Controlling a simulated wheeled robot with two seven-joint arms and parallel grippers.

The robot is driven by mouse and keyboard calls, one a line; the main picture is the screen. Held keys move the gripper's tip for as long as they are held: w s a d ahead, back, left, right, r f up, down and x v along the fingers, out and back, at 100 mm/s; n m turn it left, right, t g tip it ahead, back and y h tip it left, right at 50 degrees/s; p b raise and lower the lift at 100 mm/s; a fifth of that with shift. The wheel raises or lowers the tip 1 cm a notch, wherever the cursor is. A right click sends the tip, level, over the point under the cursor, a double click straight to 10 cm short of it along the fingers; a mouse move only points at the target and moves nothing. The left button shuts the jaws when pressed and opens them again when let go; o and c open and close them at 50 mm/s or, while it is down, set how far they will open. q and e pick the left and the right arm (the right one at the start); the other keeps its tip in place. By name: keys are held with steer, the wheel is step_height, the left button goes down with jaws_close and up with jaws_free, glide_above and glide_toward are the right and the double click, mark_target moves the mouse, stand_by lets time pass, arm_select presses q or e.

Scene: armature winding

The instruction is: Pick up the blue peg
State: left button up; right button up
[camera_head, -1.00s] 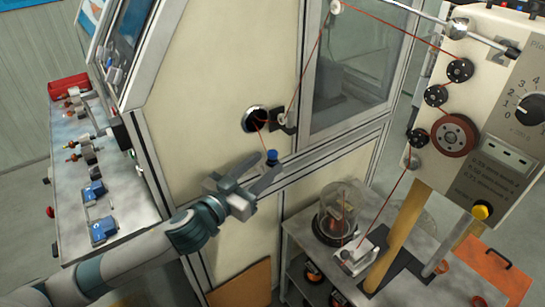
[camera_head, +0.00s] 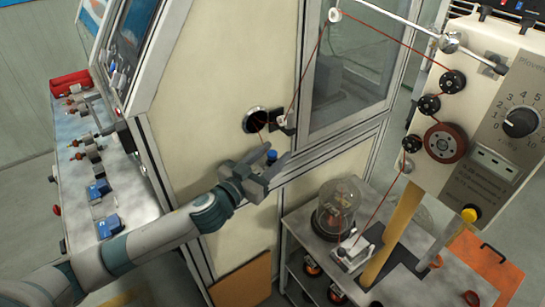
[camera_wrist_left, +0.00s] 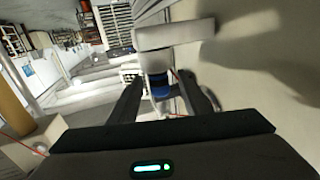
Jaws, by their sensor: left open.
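The blue peg (camera_head: 271,156) stands out from the cream machine cabinet, just below the round hole with the red wire. My left gripper (camera_head: 272,162) is open at the peg, its fingers pointing toward the upper right. In the left wrist view the blue peg (camera_wrist_left: 160,87) shows between the two dark fingers (camera_wrist_left: 165,98), below a pale block. I cannot tell whether the fingers touch it. My right gripper is not in view.
The machine cabinet (camera_head: 200,90) stands close behind the gripper. A red wire runs from the round hole (camera_head: 256,120) over rollers to the right-hand unit (camera_head: 490,120). A glass dome (camera_head: 338,205) stands on a low table at lower right. A control desk (camera_head: 75,210) is at left.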

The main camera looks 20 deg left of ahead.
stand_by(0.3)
arm_select(q)
jaws_close()
steer(key=shift+r, duration=0.1)
steer(key=shift+r, duration=0.45)
step_height(320, 180, up, 3)
steer(key=shift+d+r+b, duration=0.1)
steer(key=shift+b, duration=0.85)
steer(key=d+r+b, duration=0.1)
steer(key=d+r, duration=0.2)
steer(key=d, duration=0.2)
steer(key=s+d+r+b, duration=0.1)
steer(key=d+r+b, duration=0.1)
steer(key=d, duration=0.4)
steer(key=shift+d+r, duration=0.2)
steer(key=shift+r, duration=0.65)
